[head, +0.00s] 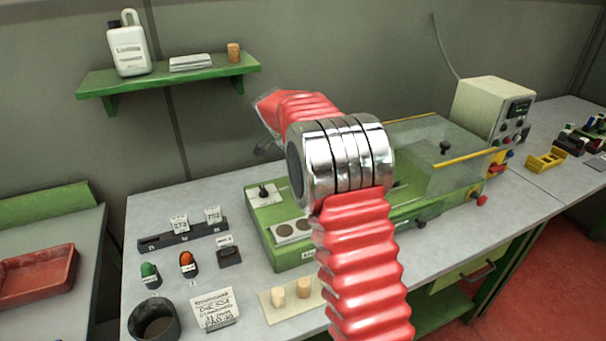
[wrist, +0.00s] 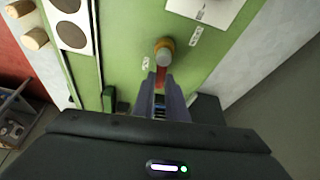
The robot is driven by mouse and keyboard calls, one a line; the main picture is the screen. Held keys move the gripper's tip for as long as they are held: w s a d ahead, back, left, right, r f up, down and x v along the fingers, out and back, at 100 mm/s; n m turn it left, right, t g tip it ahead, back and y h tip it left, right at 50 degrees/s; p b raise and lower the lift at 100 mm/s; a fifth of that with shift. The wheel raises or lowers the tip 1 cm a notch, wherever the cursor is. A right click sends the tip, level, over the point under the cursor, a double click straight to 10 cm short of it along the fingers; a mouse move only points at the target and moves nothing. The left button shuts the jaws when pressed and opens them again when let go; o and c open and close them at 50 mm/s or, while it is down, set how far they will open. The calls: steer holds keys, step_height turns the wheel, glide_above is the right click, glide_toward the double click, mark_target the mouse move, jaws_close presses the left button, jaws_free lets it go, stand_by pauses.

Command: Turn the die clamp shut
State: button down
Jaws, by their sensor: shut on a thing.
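The die clamp (wrist: 164,50) shows in the wrist view as a round grey-and-orange pivot with a short red lever on the green machine top. My gripper (wrist: 160,90) is shut on the red lever, just below the pivot in the picture; the fingers hide the lever's end. Small white labels sit on both sides of the pivot; I cannot read them. In the head view my red arm hides the clamp and most of the gripper.
A plate with dark round discs (wrist: 72,36) lies beside the clamp. The green machine (head: 262,225) carries a black toggle (head: 263,191) and a clear guard (head: 410,150). Two corks (head: 304,287), a label card (head: 214,309) and a dark cup (head: 154,321) stand in front.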

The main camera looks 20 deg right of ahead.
steer(key=shift+s+a+m+g, duration=0.15)
steer(key=shift+m+g, duration=0.15)
steer(key=shift+m, duration=0.5)
steer(key=c, duration=1.8)
jaws_free()
steer(key=shift+o, duration=0.2)
steer(key=v, duration=1.3)
steer(key=shift+r, duration=0.3)
